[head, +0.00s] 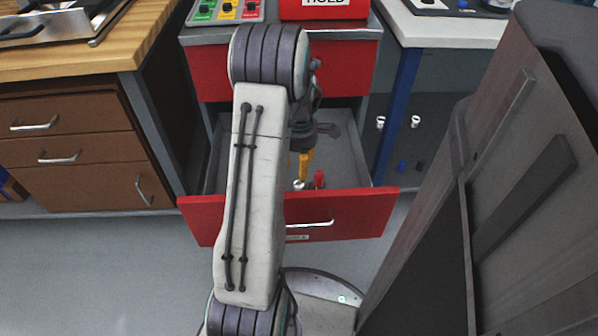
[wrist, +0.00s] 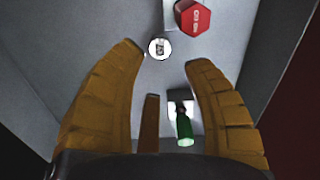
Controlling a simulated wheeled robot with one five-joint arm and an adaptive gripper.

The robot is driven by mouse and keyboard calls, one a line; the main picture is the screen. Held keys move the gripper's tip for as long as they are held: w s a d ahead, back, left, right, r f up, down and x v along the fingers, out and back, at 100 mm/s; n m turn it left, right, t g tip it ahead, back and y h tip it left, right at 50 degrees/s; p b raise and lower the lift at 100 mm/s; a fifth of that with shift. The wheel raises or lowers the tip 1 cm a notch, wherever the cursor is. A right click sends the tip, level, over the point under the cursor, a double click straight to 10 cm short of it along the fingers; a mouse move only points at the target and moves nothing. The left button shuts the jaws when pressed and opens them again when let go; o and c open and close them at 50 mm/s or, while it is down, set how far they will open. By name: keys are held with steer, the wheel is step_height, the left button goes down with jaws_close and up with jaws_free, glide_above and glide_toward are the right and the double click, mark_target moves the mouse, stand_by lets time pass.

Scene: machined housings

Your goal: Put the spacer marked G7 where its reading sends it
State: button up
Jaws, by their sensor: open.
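My gripper (head: 303,165) reaches down into an open red drawer (head: 240,222), its yellow fingers apart. In the wrist view the gripper (wrist: 168,58) is open, with nothing held between the fingers. A small round white-topped piece (wrist: 159,48) with a dark mark lies just beyond and between the fingertips; it also shows in the head view (head: 298,184). A red hexagonal piece (wrist: 193,17) with small white lettering stands farther up, and also shows in the head view (head: 319,178). A green-ended piece (wrist: 184,130) lies between the fingers, lower down. I cannot read G7 on any piece.
Above the drawer are a red box with a HOLD sign (head: 325,3) and a panel with green, yellow and red parts (head: 228,10). A wooden-topped cabinet (head: 75,120) stands left. A white-topped bench (head: 450,35) is right. A large dark grey body fills the right foreground.

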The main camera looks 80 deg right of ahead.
mark_target(298, 183)
steer(key=shift+r+p, duration=1.4)
steer(key=shift+r, duration=0.8)
steer(key=shift+w, duration=0.15)
steer(key=shift+m+h, duration=0.3)
steer(key=shift+m, duration=0.1)
steer(key=w+a+r, duration=0.1)
steer(key=w+a, duration=0.1)
steer(key=w, duration=0.1)
steer(key=w+a+r, duration=0.1)
steer(key=w+r, duration=0.1)
steer(key=w, duration=0.1)
steer(key=w+a+r, duration=0.2)
steer(key=w, duration=0.1)
steer(key=shift+w+a, duration=0.35)
steer(key=shift+w, duration=0.05)
steer(key=w+a+r+m, duration=0.2)
steer(key=w+a+r, duration=0.3)
steer(key=w+a, duration=0.5)
steer(key=s+a+r+m+t, duration=0.1)
steer(key=s+a, duration=0.2)
steer(key=a, duration=1)
steer(key=s+a+r+m+t, duration=0.1)
steer(key=s+a+r+m, duration=0.1)
steer(key=a, duration=1)
steer(key=shift+s+a+r+t, duration=0.3)
steer(key=shift+s+a, duration=0.1)
steer(key=shift+s, duration=0.05)
